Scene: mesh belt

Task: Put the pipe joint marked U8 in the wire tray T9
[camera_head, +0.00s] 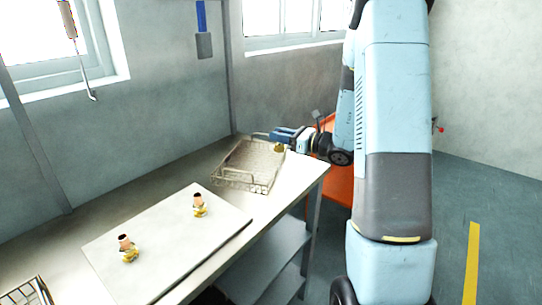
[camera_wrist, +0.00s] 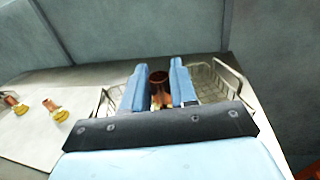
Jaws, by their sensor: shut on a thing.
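My gripper (camera_head: 283,138) is shut on a pipe joint (camera_head: 278,148) above the wire tray (camera_head: 222,184) at the far end of the bench. In the wrist view my gripper's two blue fingers (camera_wrist: 160,88) hold the copper-coloured joint (camera_wrist: 158,78) between them, with its open end showing. The wire tray also shows in the wrist view (camera_wrist: 228,72), on both sides of the fingers. Two other pipe joints, copper and brass, stand on the pale board, one nearer (camera_head: 128,250) and one farther (camera_head: 200,207). No markings can be read on joints or tray.
The pale board (camera_head: 165,245) lies on the bench (camera_head: 105,212). Part of another wire basket (camera_head: 30,291) shows at the lower left. An orange object (camera_head: 340,185) stands behind the bench, beside my arm. A wall runs along the bench's far side.

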